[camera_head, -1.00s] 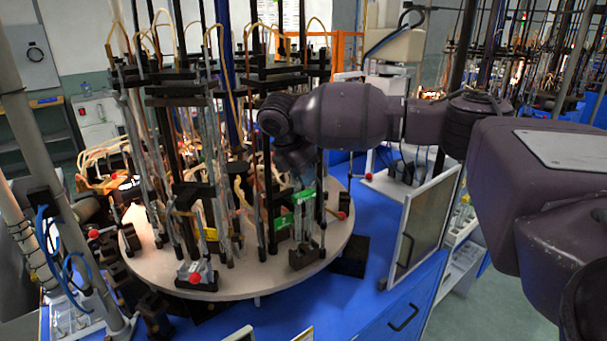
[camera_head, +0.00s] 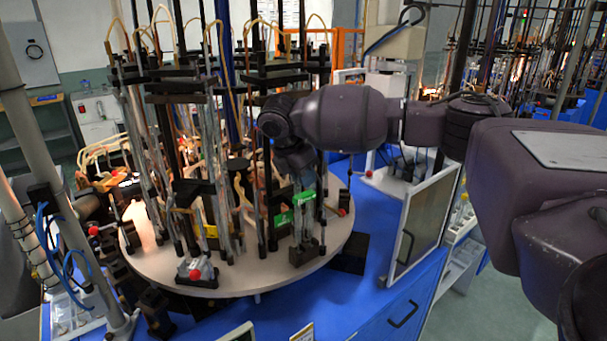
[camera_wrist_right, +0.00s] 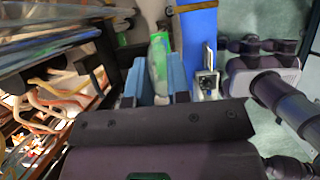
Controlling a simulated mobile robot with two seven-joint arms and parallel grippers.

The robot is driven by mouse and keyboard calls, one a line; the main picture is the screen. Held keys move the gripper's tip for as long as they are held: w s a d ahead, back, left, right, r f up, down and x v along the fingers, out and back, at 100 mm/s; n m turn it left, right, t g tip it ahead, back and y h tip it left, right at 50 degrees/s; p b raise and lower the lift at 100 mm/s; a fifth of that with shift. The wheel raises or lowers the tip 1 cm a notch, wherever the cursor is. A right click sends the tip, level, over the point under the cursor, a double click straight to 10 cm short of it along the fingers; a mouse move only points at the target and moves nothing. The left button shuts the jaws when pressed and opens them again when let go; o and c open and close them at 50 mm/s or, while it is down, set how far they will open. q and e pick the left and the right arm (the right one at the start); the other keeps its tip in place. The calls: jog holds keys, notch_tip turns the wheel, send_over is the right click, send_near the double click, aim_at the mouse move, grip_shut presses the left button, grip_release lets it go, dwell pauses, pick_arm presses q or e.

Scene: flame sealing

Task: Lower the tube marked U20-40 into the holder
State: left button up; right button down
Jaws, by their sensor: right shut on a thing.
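My right gripper (camera_head: 303,180) is over the near right part of the round table, partly hidden behind its own wrist. In the right wrist view its two blue fingers (camera_wrist_right: 160,80) are shut on a clear tube with a green label (camera_wrist_right: 158,58). In the head view a green label (camera_head: 304,196) shows just below the gripper. The label's writing is too small to read. A dark holder block (camera_head: 307,253) stands below, at the table's near right edge. I cannot tell whether the tube's lower end is inside it. My left gripper is not in view.
The round table (camera_head: 250,277) carries several tall rods, clamps and hoses close to the left of my gripper. Another green label (camera_head: 283,220) shows beside the holder. A glazed door (camera_head: 420,225) stands open at right.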

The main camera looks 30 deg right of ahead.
jog(key=shift+f, duration=1.25)
dwell(0.7)
jog(key=c, duration=1)
grip_release()
jog(key=shift+r, duration=0.15)
jog(key=shift+r, duration=2.1)
jog(key=v, duration=1)
jog(key=shift+r+b, duration=0.35)
jog(key=shift+b, duration=0.1)
